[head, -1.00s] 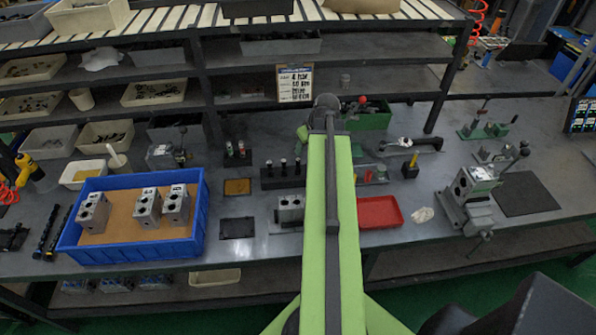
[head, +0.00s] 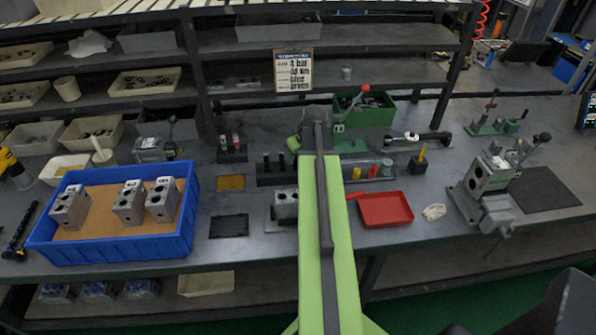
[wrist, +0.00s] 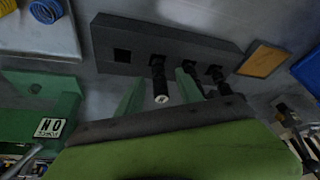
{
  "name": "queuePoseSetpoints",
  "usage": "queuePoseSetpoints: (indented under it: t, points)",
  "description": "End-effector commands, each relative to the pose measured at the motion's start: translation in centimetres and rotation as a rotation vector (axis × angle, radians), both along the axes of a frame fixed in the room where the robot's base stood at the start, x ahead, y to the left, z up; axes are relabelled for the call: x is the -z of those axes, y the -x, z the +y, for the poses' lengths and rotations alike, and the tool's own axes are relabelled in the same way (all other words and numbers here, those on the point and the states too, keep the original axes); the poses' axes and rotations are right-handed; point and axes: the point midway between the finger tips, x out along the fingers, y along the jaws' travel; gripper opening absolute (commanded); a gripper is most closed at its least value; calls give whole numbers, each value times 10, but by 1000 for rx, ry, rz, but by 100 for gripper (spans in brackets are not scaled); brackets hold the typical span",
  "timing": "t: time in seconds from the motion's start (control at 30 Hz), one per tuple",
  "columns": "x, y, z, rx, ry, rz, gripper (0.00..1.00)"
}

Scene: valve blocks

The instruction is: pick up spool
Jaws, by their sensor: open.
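Black spools stand in a row in a dark rack block (wrist: 225,52), which also has an empty square hole at its left in the wrist view. The nearest spool (wrist: 159,78), with a pale tip, lies between the two green fingers of my gripper (wrist: 158,88). The fingers are apart, and I see no contact with it. Two more spools (wrist: 191,80) (wrist: 216,76) stand right of the right finger. In the head view the rack (head: 265,181) and its spools (head: 267,162) show left of my arm. My fingers are hidden there.
A blue crate (head: 110,249) with metal valve blocks stands at the left. A red tray (head: 385,209) lies right of my arm, and a green bin (head: 372,112) stands behind. A metal block (head: 285,203) sits in front of the rack. A shelf post rises behind.

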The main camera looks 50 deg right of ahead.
Motion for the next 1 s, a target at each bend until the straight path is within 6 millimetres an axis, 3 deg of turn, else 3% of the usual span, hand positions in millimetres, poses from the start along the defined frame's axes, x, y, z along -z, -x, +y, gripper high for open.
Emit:
queuePoseSetpoints:
  t: [0.2, 0.53, 1.0]
  points:
    - [1, -1, 0, 1, 0, 0, 43]
    - [1, 0, -1, 1, 0, 0, 0]
    - [-2, 0, -1, 2, -1, 0, 0]
